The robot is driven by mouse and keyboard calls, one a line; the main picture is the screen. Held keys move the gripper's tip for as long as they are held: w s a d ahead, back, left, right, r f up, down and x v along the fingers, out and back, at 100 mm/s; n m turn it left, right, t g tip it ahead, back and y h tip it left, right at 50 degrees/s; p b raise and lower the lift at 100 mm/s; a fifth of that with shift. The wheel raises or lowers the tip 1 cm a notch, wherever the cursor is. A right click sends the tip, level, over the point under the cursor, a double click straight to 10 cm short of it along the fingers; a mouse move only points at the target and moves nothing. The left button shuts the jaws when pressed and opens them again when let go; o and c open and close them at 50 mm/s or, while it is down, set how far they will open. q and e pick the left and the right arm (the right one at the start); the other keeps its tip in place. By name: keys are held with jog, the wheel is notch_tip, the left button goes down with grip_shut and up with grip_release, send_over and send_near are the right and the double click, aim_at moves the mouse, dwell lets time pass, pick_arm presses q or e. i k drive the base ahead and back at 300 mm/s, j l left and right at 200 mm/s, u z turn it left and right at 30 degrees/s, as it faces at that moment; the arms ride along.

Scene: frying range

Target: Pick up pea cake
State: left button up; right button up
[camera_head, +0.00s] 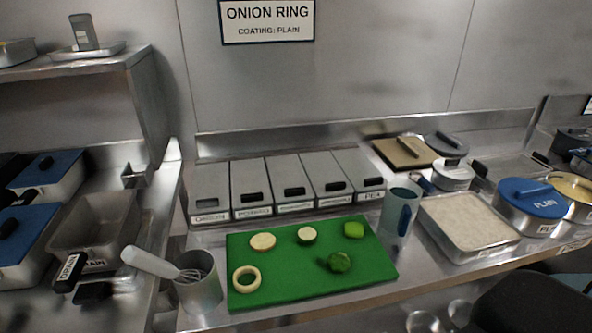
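A green cutting board (300,284) lies on the steel counter with several food pieces on it. At its right are a dark green lumpy round piece (339,262) and a smaller bright green blocky piece (354,229). Either could be the pea cake; I cannot tell which. A pale yellow ring (239,279), a pale slice (263,241) and a pale slice with a green rim (307,234) lie on the rest of the board. Neither of my grippers shows in the head view.
Lidded steel bins (293,182) stand behind the board, the rightmost labelled PEA. A cup with a whisk (200,284) stands at the board's left, and a grey jug (398,212) and crumb tray (470,222) at its right. A shelf (75,66) overhangs the left.

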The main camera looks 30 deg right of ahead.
aim_at(353, 229)
jog(key=z, duration=1.3)
